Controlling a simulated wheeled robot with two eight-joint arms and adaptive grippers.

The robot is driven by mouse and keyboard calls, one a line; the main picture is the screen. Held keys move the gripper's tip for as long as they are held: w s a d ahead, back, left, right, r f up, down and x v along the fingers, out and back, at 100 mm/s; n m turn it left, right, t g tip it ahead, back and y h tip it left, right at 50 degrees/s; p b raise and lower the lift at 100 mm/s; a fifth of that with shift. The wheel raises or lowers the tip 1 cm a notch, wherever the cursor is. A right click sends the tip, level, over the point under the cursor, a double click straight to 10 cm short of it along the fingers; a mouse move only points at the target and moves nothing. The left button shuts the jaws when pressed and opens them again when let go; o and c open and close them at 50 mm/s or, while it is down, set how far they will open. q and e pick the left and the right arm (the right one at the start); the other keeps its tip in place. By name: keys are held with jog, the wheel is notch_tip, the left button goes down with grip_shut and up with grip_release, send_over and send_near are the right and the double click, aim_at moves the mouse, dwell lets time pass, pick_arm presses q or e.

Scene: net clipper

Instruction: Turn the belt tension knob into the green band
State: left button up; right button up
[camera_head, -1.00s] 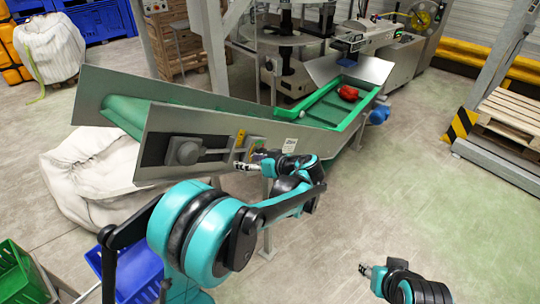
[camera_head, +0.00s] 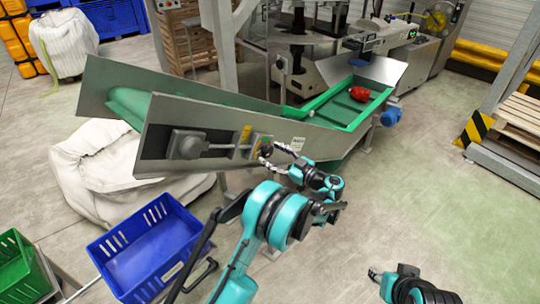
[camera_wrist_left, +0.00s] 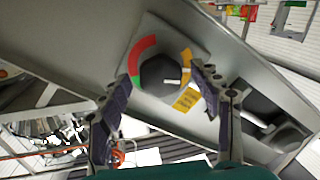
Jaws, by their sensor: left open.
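The dark round tension knob (camera_wrist_left: 160,72) sits on the conveyor's side plate in the left wrist view. A dial around it has a red arc (camera_wrist_left: 143,50), a small green band (camera_wrist_left: 137,82) at lower left and a yellow arc (camera_wrist_left: 186,59) at right. A white mark (camera_wrist_left: 171,82) on the knob lies toward its right side, away from the green. My left gripper (camera_wrist_left: 160,78) is open, its fingers on either side of the knob; contact is unclear. In the head view the left gripper (camera_head: 272,153) is at the plate. My right gripper (camera_head: 373,274) hangs low, apart.
The inclined conveyor's side plate (camera_head: 155,150) also carries a grey switch box (camera_head: 186,144). A red item (camera_head: 358,93) lies in the green-edged chute. A blue crate (camera_head: 150,240) and a white sack (camera_head: 95,165) stand below left.

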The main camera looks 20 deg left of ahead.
pick_arm(q)
jog(key=shift+w+a, duration=0.3)
jog(key=shift+a, duration=0.35)
jog(key=c, duration=1.2)
jog(key=shift+o, duration=0.2)
